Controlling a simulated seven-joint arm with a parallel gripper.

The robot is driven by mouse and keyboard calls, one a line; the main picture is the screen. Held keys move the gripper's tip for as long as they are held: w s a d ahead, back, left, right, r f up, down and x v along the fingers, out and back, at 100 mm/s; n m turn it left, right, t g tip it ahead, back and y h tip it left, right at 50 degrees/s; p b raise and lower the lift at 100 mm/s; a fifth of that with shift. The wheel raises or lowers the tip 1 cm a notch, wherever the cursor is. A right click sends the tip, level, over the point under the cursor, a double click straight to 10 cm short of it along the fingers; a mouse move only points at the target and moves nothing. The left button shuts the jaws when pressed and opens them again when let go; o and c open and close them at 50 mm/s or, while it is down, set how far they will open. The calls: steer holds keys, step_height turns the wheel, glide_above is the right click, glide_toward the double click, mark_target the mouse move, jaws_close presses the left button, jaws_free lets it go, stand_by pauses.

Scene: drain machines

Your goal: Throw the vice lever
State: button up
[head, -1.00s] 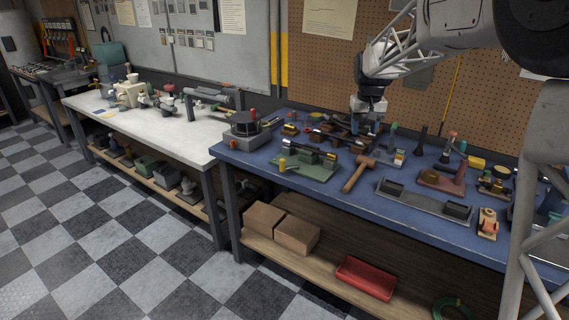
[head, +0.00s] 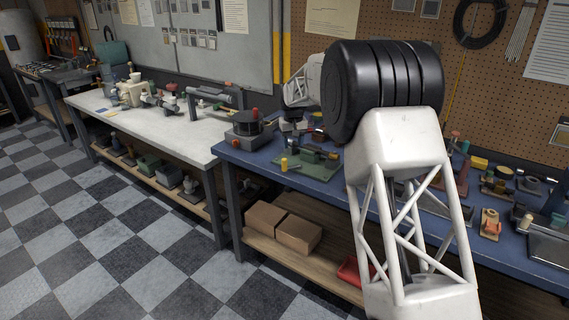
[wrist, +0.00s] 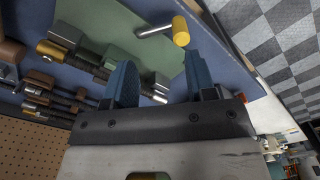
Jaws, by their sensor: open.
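The vice (head: 318,168) has a green base and sits near the front left of the blue bench in the head view. Its lever (head: 284,163) has a yellow knob standing at the left end of the base. In the wrist view the lever (wrist: 156,31) is a short silver rod ending in the yellow knob, beyond my fingertips. My gripper (wrist: 158,72) is open and empty, with two blue fingers apart. It is above the vice, with the knob near the right finger and not between the fingers. The vice's screw shows behind the fingers. My arm hides part of the vice in the head view.
Other bench fixtures, including an orange one (head: 490,223), stand to the right. Several dark fixtures lie beside the vice in the wrist view. The bench's front edge is close to the lever.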

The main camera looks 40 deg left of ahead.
mark_target(284, 159)
steer(key=a, duration=0.1)
steer(key=a+f, duration=0.2)
steer(key=shift+s+a+f, duration=0.15)
steer(key=shift+s+a, duration=0.1)
steer(key=shift+s, duration=0.1)
steer(key=shift+f, duration=0.15)
steer(key=shift+f, duration=3.8)
jaws_close()
